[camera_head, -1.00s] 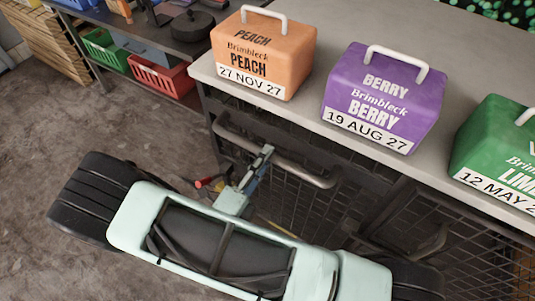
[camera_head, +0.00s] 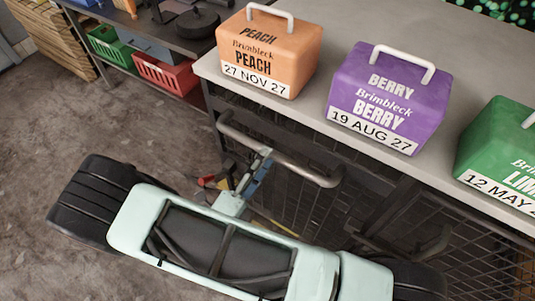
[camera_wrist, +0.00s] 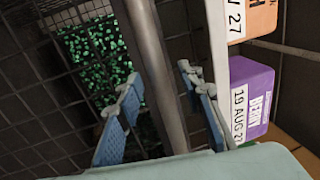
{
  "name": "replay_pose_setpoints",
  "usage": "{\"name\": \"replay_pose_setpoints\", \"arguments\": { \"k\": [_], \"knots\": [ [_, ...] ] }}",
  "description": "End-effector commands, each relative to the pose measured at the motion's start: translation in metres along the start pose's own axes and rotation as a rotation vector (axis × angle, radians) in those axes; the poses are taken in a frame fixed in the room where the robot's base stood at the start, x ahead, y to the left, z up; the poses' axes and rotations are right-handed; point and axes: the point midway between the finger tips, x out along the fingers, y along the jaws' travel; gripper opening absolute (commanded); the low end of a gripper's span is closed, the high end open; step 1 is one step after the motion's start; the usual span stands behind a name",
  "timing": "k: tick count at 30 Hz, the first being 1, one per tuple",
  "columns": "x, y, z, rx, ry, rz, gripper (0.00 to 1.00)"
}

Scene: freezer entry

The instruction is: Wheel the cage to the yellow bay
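The cage (camera_head: 315,192) is a dark wire-mesh frame under a grey top (camera_head: 470,60). A bent metal handle bar (camera_head: 290,165) sticks out along its near side. My gripper (camera_head: 262,160) is at the left part of that bar. In the wrist view the bar (camera_wrist: 152,58) runs between the two blue fingers of my gripper (camera_wrist: 158,78), with a gap visible on each side. The gripper is open and holds nothing. The yellow bay is not clearly in view; only a thin yellowish strip shows behind my gripper, partly hidden.
A peach box (camera_head: 268,52), a purple berry box (camera_head: 388,98) and a green box (camera_head: 500,150) stand on the grey top. A dark shelf unit with a red crate (camera_head: 165,76) and a green crate (camera_head: 108,46) stands at upper left. Concrete floor (camera_head: 55,130) is bare at left.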

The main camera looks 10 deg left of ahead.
Motion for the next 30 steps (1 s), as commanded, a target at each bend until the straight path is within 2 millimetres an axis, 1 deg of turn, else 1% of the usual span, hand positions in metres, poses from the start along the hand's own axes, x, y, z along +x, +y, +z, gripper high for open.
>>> {"name": "replay_pose_setpoints", "arguments": {
  "k": [1,9,12,15,19,30],
  "knots": [
    [-0.011,0.001,0.001,0.001,-0.004,0.003,0.35],
    [-0.069,0.000,0.001,0.003,-0.005,0.001,0.35],
    [-0.084,0.000,0.001,0.003,-0.003,0.001,0.35],
    [-0.095,0.000,0.001,0.002,-0.003,-0.001,0.35],
    [-0.101,-0.001,0.001,0.002,-0.002,-0.001,0.35],
    [-0.102,-0.001,0.001,0.002,-0.002,-0.001,0.35]
  ]
}}
